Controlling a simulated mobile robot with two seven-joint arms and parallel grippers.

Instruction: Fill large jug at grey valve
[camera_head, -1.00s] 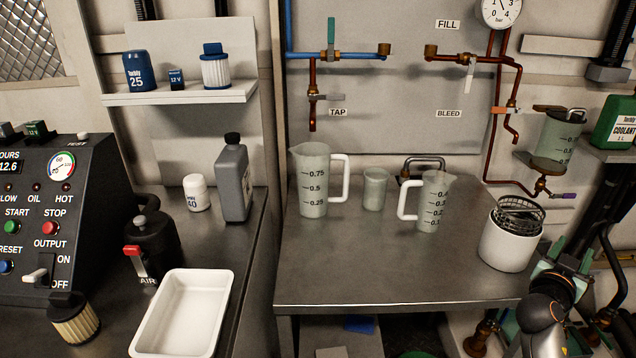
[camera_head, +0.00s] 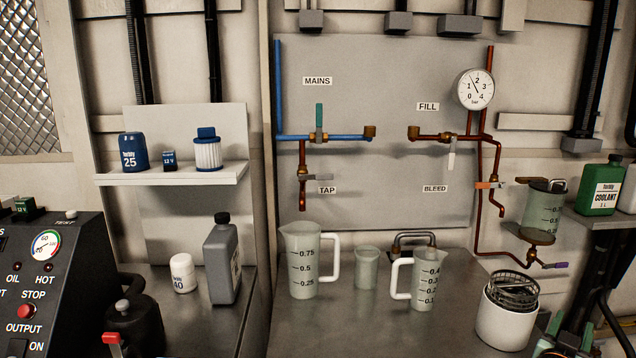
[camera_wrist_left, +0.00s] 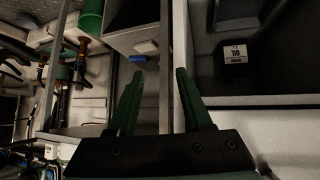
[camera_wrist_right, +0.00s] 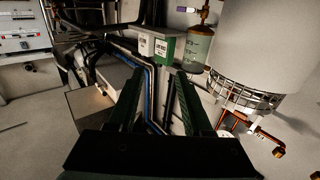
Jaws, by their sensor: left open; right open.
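The large jug (camera_head: 306,262), translucent grey-green with a white handle and marks up to 0.75, stands upright on the metal bench. The grey-levered valve (camera_head: 319,177) sits on the copper branch beside the TAP label, above the jug; the branch's open end points down. My right gripper (camera_head: 570,332) is at the lower right edge of the head view, right of the bench and away from the jug. In the right wrist view its fingers (camera_wrist_right: 158,74) are apart and empty. My left gripper (camera_wrist_left: 160,75) is open and empty in its wrist view and outside the head view.
A small beaker (camera_head: 367,268) and a smaller jug (camera_head: 425,280) stand right of the large jug. A white canister (camera_head: 505,322) with a wire basket stands at the bench's right. A grey bottle (camera_head: 221,262) stands to the left. The bench front is clear.

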